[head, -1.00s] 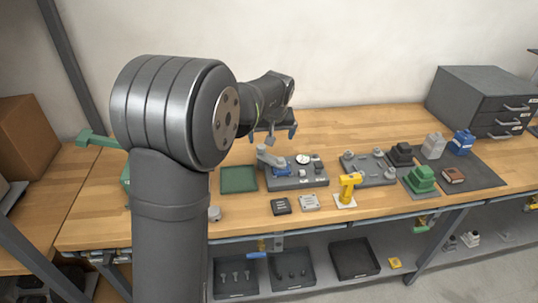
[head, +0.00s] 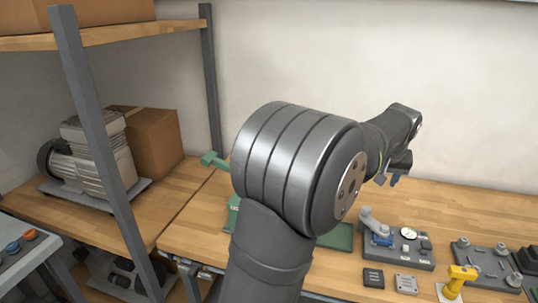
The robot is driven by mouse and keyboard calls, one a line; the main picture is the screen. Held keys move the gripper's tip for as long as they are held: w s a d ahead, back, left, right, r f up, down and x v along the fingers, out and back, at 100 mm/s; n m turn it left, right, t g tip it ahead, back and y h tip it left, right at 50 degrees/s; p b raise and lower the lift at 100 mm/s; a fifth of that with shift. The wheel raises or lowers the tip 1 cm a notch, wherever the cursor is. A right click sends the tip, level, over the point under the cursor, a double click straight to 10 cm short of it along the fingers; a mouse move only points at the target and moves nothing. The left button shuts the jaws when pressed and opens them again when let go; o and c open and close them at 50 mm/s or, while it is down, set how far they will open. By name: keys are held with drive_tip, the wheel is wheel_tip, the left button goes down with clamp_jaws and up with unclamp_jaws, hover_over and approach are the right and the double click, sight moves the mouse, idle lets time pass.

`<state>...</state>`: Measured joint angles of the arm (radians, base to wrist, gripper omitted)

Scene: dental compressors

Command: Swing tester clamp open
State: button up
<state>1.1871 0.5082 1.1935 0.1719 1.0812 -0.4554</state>
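The tester is a dark grey block (head: 412,258) on the wooden bench at the lower right of the head view. It carries a white round gauge (head: 409,233) and a blue part (head: 382,240). The clamp, a light grey lever (head: 372,223), stands at the tester's left end over the blue part, tilted. How far it is swung is hard to tell at this size. My gripper (head: 388,180) hangs in the air above and slightly right of the clamp, apart from it. Its fingertips look spread with nothing between them.
A shelf post (head: 100,150) and a pump (head: 92,160) are at the left.

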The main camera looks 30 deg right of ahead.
sight(367, 208)
drive_tip(key=x, duration=1.7)
drive_tip(key=shift+w, duration=0.3)
clamp_jaws()
